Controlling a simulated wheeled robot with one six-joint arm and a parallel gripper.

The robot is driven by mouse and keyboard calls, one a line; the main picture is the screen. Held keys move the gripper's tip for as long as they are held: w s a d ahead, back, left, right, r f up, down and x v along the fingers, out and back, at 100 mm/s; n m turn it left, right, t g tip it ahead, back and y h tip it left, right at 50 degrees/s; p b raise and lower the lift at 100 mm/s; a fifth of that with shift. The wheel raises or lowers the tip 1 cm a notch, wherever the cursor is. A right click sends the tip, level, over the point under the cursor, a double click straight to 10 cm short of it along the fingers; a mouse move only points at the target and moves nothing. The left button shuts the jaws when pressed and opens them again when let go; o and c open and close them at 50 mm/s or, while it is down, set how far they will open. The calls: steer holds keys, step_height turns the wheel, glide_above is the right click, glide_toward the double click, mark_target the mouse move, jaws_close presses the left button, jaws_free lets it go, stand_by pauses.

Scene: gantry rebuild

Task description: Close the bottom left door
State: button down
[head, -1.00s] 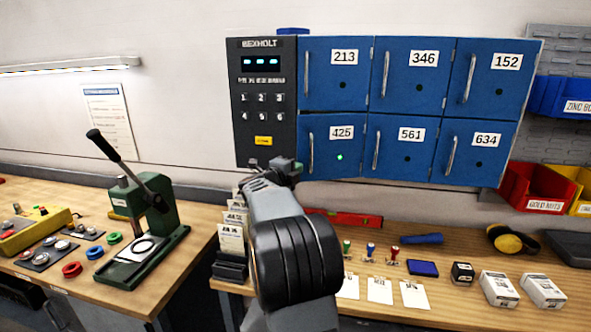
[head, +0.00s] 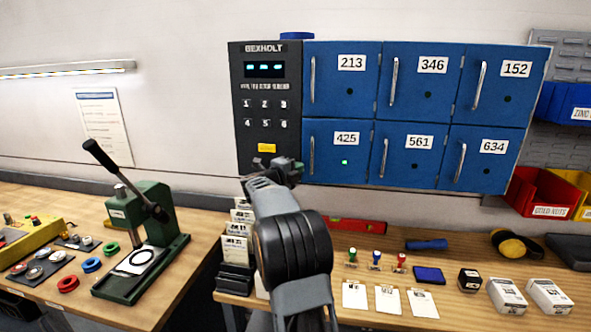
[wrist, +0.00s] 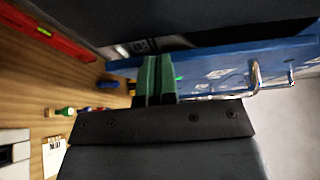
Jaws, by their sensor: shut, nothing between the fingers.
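The bottom left door (head: 335,165), numbered 425, is blue and looks flush or nearly flush with the locker front. A small green light shows on it, and its metal handle (head: 312,157) is near its left edge. My gripper (head: 294,168) is at the lower left corner of this door, beside the keypad panel. In the wrist view its green fingers (wrist: 155,76) are together, with nothing seen between them. The blue locker front (wrist: 215,72) runs behind them, with a handle (wrist: 257,76) to the right. Whether the fingers touch the door cannot be told.
The dark keypad panel (head: 268,140) is left of the doors. The other doors look shut. Below are a red level (head: 355,226), stamps (head: 376,260), cards and boxes on the bench. A green press (head: 145,245) stands left.

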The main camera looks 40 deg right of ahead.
steer(key=s+a+b, duration=0.2)
steer(key=a+b, duration=0.3)
steer(key=a, duration=0.7)
steer(key=s+a+r+t+b, duration=0.1)
steer(key=s+a+b, duration=0.1)
steer(key=s, duration=0.5)
steer(key=s+a+r+t+b, duration=0.1)
steer(key=s+r+b, duration=0.1)
steer(key=s, duration=0.4)
steer(key=w+d+f+n+t+p, duration=0.1)
steer(key=w+d+f+n+p, duration=0.1)
steer(key=w+d, duration=0.5)
steer(key=shift+w+d+f+y+p, duration=0.15)
steer(key=shift+d+y+p, duration=0.35)
steer(key=shift+d, duration=1.4)
steer(key=shift+d, duration=0.1)
